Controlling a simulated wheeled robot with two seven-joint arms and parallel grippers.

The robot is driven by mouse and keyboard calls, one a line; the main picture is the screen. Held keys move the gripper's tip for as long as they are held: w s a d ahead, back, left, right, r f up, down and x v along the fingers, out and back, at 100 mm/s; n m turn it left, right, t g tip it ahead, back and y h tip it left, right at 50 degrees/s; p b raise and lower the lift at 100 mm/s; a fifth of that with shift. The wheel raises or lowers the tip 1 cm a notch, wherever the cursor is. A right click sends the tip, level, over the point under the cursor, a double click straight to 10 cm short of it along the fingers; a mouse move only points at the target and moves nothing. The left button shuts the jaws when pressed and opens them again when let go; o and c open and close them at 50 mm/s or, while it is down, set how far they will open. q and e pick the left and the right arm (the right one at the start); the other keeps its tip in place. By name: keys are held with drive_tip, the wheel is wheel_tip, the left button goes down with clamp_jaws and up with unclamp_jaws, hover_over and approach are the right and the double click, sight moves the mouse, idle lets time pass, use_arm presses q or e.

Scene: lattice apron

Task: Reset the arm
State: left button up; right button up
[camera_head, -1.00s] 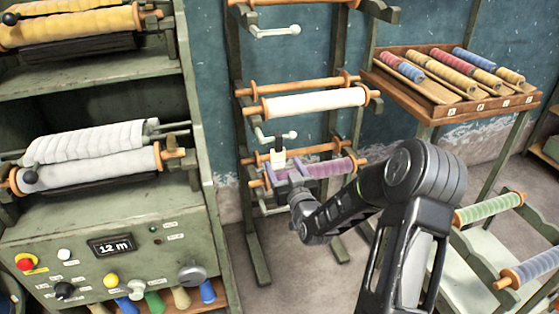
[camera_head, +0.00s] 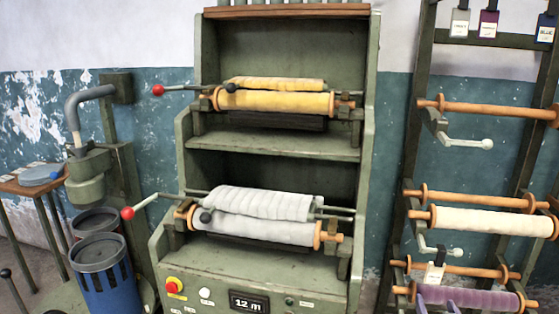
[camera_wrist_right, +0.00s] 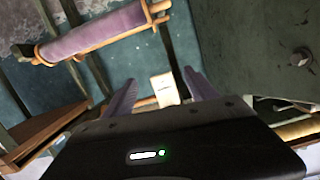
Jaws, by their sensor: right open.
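My right gripper (camera_head: 436,304) shows only as two lavender fingertips at the bottom right of the head view, in front of the rack's purple roll (camera_head: 475,298). In the right wrist view my right gripper (camera_wrist_right: 160,86) is open, its lavender fingers apart. A small white tag (camera_wrist_right: 165,90) shows in the gap between them, and I see no finger closed on it. The tag also shows in the head view (camera_head: 434,273), just above the fingertips. The purple roll lies at the upper left of the wrist view (camera_wrist_right: 95,33). The rest of my right arm is out of the head view. My left gripper is not in view.
A green machine (camera_head: 180,262) with yellow cloth (camera_head: 275,101) and white cloth (camera_head: 262,203) stands in the middle. The rack with a cream roll (camera_head: 490,222) stands right. A blue bin (camera_head: 107,284) and a small table (camera_head: 12,187) are at left.

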drive_tip(key=s+a+f+m+g+y+p, duration=0.1)
drive_tip(key=s+a+f+g+y, duration=0.25)
drive_tip(key=a+f, duration=0.45)
drive_tip(key=s+a+f+g+y+p, duration=0.25)
drive_tip(key=s+a+f, duration=0.25)
drive_tip(key=a+f, duration=0.35)
drive_tip(key=s+a+f+n+g+y+p, duration=0.1)
drive_tip(key=s+a+g, duration=0.3)
drive_tip(key=s+a, duration=0.6)
drive_tip(key=s+a+f+n+g+y+p, duration=0.2)
drive_tip(key=s+a+f+n+g+p, duration=0.1)
drive_tip(key=s+a, duration=0.7)
drive_tip(key=shift+a+g, duration=0.8)
drive_tip(key=shift+a, duration=0.25)
